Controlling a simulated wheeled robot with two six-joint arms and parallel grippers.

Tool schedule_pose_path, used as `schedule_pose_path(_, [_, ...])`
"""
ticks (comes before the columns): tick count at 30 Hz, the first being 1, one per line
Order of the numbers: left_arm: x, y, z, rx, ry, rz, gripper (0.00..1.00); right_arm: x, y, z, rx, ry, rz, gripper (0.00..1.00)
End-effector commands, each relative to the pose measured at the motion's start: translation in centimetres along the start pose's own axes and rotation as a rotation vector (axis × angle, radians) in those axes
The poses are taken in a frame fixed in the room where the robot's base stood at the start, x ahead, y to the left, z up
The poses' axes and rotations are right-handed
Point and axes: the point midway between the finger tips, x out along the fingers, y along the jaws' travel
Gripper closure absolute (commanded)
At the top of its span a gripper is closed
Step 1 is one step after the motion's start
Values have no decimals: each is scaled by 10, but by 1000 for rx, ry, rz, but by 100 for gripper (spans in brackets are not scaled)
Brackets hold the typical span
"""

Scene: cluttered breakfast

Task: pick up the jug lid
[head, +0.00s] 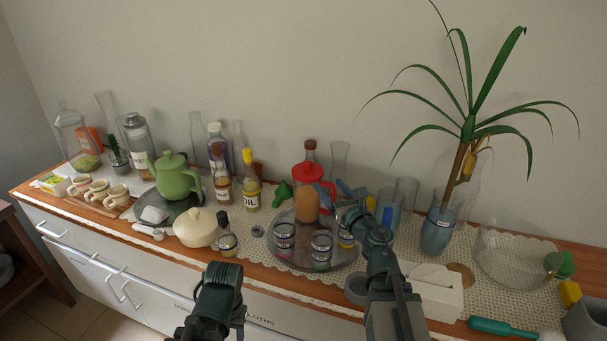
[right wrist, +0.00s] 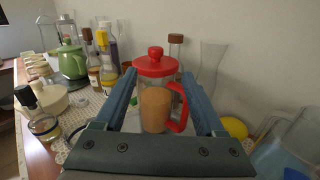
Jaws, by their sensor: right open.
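The red jug lid (head: 312,170) sits on top of a clear jug (head: 306,206) with orange-brown contents and a red handle. The jug stands upright on a round grey tray (head: 290,258). In the right wrist view the lid (right wrist: 156,64) with its round knob is central, above the jug body (right wrist: 155,108). My right gripper (head: 332,187) is open and empty. In the right wrist view its blue fingers (right wrist: 159,75) appear on either side of the jug, pointing towards the lid. Contact cannot be told.
Glasses (head: 321,250) stand at the tray's front. An oil bottle (head: 250,180) and green teapot (head: 176,177) are to the left. A glass carafe (right wrist: 211,65) stands behind the jug. A potted plant (head: 437,232) and glass bowl (head: 515,254) are to the right.

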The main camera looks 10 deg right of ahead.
Motion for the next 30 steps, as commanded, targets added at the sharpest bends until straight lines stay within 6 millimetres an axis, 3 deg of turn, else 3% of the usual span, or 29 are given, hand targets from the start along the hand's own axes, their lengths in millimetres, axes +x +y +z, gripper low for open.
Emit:
schedule_pose_path(11, [2, 0, 0, 0, 0, 0, 50, 4, 3, -6, -74, 18, 41, 28])
schedule_pose_path(24, [2, 0, 0, 0, 0, 0, 50, 75, 5, -7, -71, 17, 40, 28])
schedule_pose_path(30, [2, 0, 0, 0, 0, 0, 50, 81, 6, -7, -70, 17, 39, 28])
